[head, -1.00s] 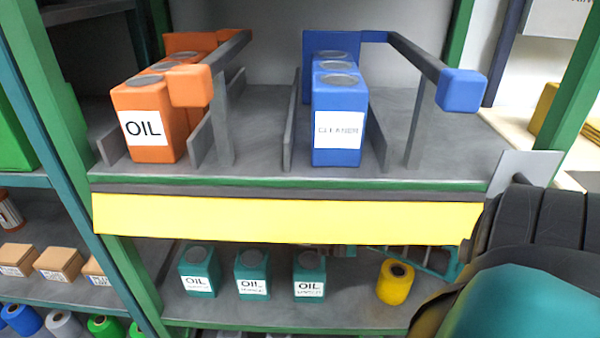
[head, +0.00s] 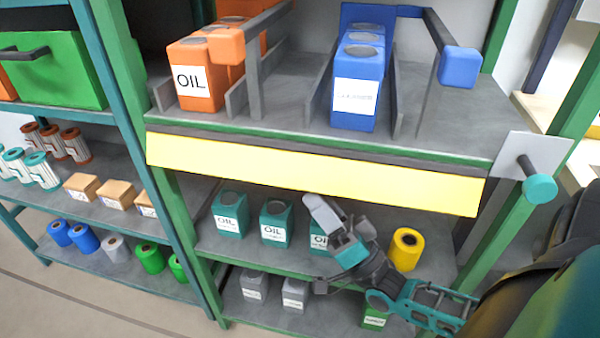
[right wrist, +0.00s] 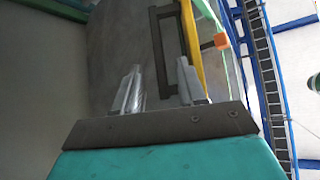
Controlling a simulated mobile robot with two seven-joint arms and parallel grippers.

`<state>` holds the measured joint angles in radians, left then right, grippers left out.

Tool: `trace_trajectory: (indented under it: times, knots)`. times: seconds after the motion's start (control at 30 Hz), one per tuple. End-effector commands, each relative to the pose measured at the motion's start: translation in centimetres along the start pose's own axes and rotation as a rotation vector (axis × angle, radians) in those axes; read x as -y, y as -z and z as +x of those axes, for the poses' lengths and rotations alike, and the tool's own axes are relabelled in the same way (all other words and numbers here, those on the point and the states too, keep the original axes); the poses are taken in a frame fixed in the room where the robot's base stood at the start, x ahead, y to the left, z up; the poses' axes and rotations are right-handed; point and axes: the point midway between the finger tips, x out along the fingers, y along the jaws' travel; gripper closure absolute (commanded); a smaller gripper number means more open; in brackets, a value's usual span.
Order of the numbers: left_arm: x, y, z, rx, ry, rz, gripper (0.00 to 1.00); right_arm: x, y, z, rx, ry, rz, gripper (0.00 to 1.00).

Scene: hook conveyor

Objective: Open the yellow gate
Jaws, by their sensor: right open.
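The yellow gate (head: 300,172) is a long flat bar across the front edge of the upper shelf, slightly tilted in the head view. My right gripper (head: 338,240) is below the gate, in front of the lower shelf and partly over a teal oil can. The gripper does not appear to touch the gate. In the right wrist view, its two metal fingers (right wrist: 160,88) stand apart with nothing between them. A yellow strip (right wrist: 191,45) beside a dark frame shows beyond them; I cannot tell if it is the gate. My left gripper is not in view.
Orange oil cans (head: 194,75) and blue cleaner cans (head: 357,85) stand in lanes above the gate. A pale plate (head: 532,152) with a teal-capped pin (head: 540,188) is right of the gate. Teal oil cans (head: 229,212) and a yellow roll (head: 405,249) stand below.

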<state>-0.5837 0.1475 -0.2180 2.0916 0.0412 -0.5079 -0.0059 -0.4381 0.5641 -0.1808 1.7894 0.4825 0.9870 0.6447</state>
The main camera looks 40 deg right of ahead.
Motion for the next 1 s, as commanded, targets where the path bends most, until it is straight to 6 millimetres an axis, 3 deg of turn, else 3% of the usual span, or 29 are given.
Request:
trace_trajectory:
  times: [0.1,0.3,0.7,1.0]
  knots:
    - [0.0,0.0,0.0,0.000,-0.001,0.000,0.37,0.1,0.1,2.5,-0.004,0.004,0.000,0.60]
    - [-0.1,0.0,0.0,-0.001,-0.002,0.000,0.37,0.0,0.0,5.1,-0.002,0.002,-0.001,0.60]
    - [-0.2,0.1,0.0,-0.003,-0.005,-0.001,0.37,0.0,0.0,5.9,0.000,0.001,-0.001,0.60]
    - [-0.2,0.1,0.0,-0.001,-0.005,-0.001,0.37,0.0,0.0,5.9,0.000,0.001,-0.002,0.86]
